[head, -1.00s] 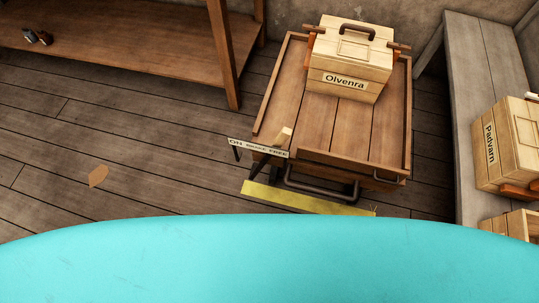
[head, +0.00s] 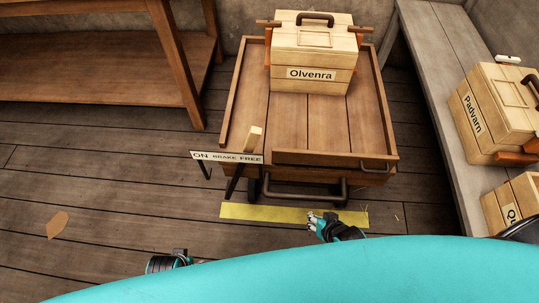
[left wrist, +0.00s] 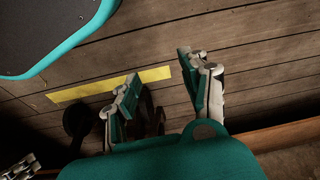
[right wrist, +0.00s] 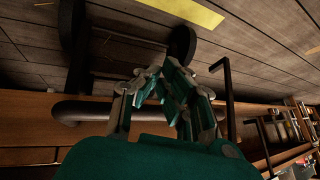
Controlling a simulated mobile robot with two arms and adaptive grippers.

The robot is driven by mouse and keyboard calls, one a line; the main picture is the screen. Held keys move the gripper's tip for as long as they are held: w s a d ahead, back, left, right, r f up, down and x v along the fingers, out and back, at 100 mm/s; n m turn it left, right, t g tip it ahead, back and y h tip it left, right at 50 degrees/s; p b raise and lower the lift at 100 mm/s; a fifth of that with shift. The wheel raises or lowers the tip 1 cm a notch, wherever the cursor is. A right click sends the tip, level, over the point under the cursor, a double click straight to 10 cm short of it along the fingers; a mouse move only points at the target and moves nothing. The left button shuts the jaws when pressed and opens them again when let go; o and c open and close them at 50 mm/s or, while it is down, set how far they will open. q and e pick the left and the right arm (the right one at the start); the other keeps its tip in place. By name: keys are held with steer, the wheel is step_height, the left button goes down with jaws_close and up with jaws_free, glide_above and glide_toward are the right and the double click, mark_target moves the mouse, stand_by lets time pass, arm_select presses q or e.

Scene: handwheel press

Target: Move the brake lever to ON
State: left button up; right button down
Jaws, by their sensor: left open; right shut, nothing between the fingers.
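The brake lever (head: 252,139) has a pale wooden grip and stands at the cart's front left corner. It rises by the FREE end of the plate (head: 226,157) that reads ON, BRAKE, FREE; ON is at the plate's left end. My left gripper (head: 180,256) is low in front of the cart, left of and nearer than the lever, touching nothing; its fingers stand apart in the left wrist view (left wrist: 162,88). My right gripper (head: 314,218) is over the floor strip, right of the lever; its fingers are together and empty in the right wrist view (right wrist: 168,82).
The cart (head: 228,105) carries a crate labelled Olvenra (head: 312,50) and has a dark push handle (head: 305,200) in front. A yellow strip (head: 250,211) lies on the floor below. A bench (head: 435,100) with crates stands right, a wooden shelf (head: 90,90) left. Floor at left is mostly clear.

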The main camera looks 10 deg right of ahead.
steer(key=w+r, duration=0.1)
steer(key=w+a+r+m+t+y+b, duration=0.1)
steer(key=r, duration=0.1)
steer(key=w+a+r+t+b, duration=0.1)
steer(key=r, duration=0.1)
steer(key=shift+w+a, duration=0.25)
steer(key=shift+w, duration=0.15)
arm_select(q)
step_height(320, 180, up, 10)
steer(key=w+t+b, duration=0.1)
steer(key=b, duration=0.4)
steer(key=shift+f, duration=0.25)
arm_select(e)
step_height(320, 180, up, 15)
steer(key=w+m+t+y, duration=0.2)
steer(key=m+t+y, duration=0.5)
steer(key=m, duration=0.5)
steer(key=shift+a+t, duration=0.4)
steer(key=shift+t, duration=0.5)
arm_select(q)
steer(key=shift+w, duration=0.1)
arm_select(e)
steer(key=shift+w, duration=0.15)
